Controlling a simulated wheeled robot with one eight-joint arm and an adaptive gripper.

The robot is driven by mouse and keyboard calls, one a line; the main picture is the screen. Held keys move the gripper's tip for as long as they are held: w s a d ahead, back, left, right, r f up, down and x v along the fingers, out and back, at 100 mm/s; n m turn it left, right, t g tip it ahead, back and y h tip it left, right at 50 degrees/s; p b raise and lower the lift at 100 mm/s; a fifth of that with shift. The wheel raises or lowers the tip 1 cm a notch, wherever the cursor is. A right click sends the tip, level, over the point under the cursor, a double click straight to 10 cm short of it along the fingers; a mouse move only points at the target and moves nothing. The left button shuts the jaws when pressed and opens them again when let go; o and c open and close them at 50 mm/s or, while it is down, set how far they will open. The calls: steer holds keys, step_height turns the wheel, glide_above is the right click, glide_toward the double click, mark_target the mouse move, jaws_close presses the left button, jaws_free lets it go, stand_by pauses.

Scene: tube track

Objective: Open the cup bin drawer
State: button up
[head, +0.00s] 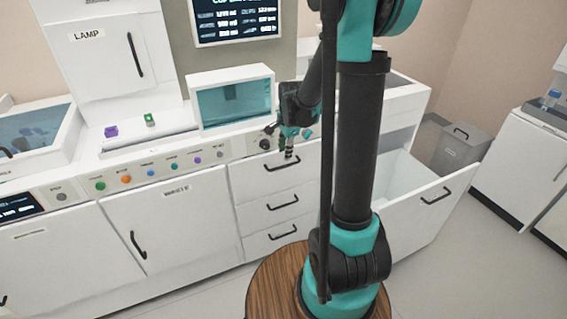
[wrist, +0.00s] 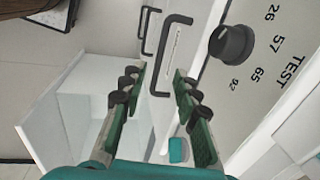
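My gripper (head: 289,153) hangs in front of the top of three small white drawers. In the wrist view my gripper (wrist: 158,80) is open, its two green-padded fingers apart with nothing between the tips. The black bar handle (wrist: 168,55) of the top small drawer shows just ahead of the fingertips, apart from them. That small drawer (head: 300,175) is shut in the head view. To its right, a large white drawer (head: 425,222) with a black handle stands pulled out. The drawer labels are too small to read, so I cannot tell which is the cup bin.
A dark knob (wrist: 230,45) sits on the panel above the small drawers. The wide cabinet door (head: 172,228) to the left is shut. A grey bin (head: 461,148) stands behind the pulled-out drawer. The floor in front of the small drawers is partly clear.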

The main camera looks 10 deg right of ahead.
mark_target(283, 166)
steer(key=shift+w+a+f, duration=0.1)
steer(key=shift+w+f, duration=0.1)
steer(key=shift+f, duration=0.95)
steer(key=shift+w+f, duration=0.25)
steer(key=shift+f, duration=0.9)
steer(key=shift+w+a+f, duration=0.1)
steer(key=shift+w+f, duration=0.1)
steer(key=shift+f, duration=0.95)
jaws_close()
